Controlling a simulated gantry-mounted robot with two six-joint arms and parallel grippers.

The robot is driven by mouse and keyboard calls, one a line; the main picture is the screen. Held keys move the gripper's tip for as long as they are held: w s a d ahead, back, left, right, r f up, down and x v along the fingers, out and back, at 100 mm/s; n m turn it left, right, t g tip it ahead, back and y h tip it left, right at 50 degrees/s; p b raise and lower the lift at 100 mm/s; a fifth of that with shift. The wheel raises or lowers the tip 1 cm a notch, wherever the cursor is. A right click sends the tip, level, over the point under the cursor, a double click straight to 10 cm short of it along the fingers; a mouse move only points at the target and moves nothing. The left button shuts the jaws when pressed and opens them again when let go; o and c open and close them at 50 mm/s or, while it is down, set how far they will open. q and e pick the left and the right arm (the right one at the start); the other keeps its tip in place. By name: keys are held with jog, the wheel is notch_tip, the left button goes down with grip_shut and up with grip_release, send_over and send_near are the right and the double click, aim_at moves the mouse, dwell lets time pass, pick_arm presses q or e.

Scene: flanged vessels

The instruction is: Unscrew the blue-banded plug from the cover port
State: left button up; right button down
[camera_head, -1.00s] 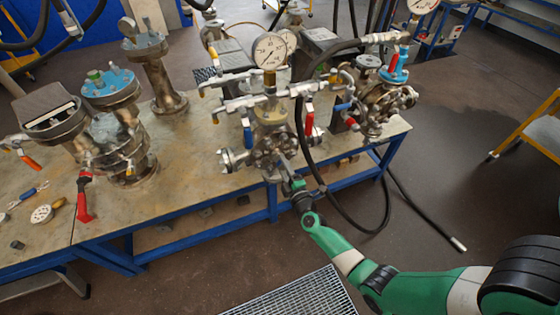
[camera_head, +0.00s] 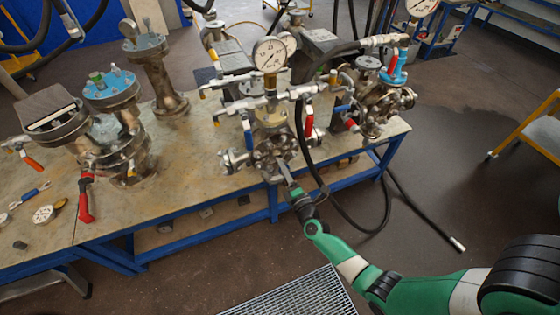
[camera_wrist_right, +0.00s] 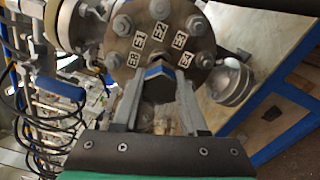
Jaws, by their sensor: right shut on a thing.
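The blue-banded plug (camera_wrist_right: 158,76) is a dark hex-shaped piece with a blue band on top. It sits at the lower part of a round bolted cover (camera_wrist_right: 160,40) with white number labels, in the right wrist view. My right gripper (camera_wrist_right: 158,85) has its two fingers on either side of the plug and is shut on it. In the head view my right gripper (camera_head: 286,176) reaches the front of the middle vessel (camera_head: 272,155) from below right; the plug is too small to make out there. My left gripper is not in view.
A pressure gauge (camera_head: 270,54) and valve pipes stand above the middle vessel. A black hose (camera_head: 300,130) hangs close beside my right gripper. Other flanged vessels (camera_head: 112,88) stand at left, with a red-handled valve (camera_head: 85,200). The floor in front of the bench is clear around a grating (camera_head: 290,296).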

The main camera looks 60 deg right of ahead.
jog(key=shift+s+a, duration=0.1)
jog(key=p+v, duration=0.2)
jog(key=v, duration=0.2)
dwell(0.5)
